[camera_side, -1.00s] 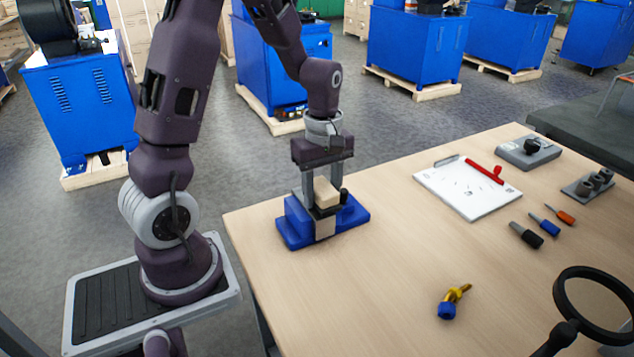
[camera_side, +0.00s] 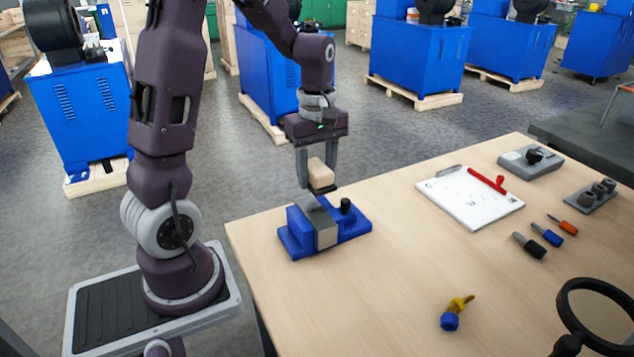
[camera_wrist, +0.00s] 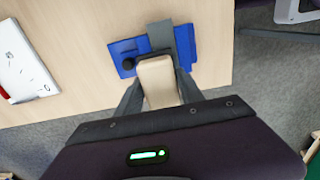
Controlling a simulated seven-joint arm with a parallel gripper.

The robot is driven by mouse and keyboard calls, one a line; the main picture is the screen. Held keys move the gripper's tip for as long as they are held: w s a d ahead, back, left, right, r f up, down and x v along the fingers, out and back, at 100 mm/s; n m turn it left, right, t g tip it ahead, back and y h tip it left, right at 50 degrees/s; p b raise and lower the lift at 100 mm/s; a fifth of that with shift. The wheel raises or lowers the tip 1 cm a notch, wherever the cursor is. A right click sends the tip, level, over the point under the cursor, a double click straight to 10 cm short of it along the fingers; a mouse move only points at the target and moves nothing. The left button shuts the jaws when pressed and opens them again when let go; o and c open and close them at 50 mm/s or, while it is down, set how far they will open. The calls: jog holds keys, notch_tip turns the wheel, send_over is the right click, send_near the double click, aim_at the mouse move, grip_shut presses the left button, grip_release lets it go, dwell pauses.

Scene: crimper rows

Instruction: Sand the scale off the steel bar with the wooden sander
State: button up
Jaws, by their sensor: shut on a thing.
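My gripper (camera_side: 318,178) is shut on the wooden sander (camera_side: 321,174), a pale block with a dark underside. It holds the sander in the air above the blue fixture (camera_side: 296,236), with a visible gap below. The steel bar (camera_side: 318,224) is a grey piece seated in the fixture, with a paler front end. In the wrist view the sander (camera_wrist: 157,80) sits between the fingers and covers part of the grey bar (camera_wrist: 185,45) and blue fixture (camera_wrist: 125,48). Whether scale is left on the bar's top is too small to tell.
A black knob (camera_side: 346,205) stands up on the fixture's right. A white board (camera_side: 468,200) with a red marker, several small tools and a yellow-blue piece (camera_side: 455,312) lie to the right. A black ring (camera_side: 596,310) stands at front right. The table's middle is clear.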

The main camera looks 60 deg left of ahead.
aim_at(317, 166)
jog(key=shift+r, duration=1.55)
jog(key=w+a+f, duration=0.1)
jog(key=w+f, duration=0.2)
jog(key=w, duration=0.7)
jog(key=w+a+f, duration=0.1)
jog(key=w+f, duration=0.2)
jog(key=w, duration=0.6)
jog(key=f, duration=0.6)
jog(key=w+f, duration=0.1)
jog(key=f, duration=0.2)
jog(key=shift+f, duration=0.25)
jog(key=shift+w+f, duration=0.1)
jog(key=shift+f, duration=0.25)
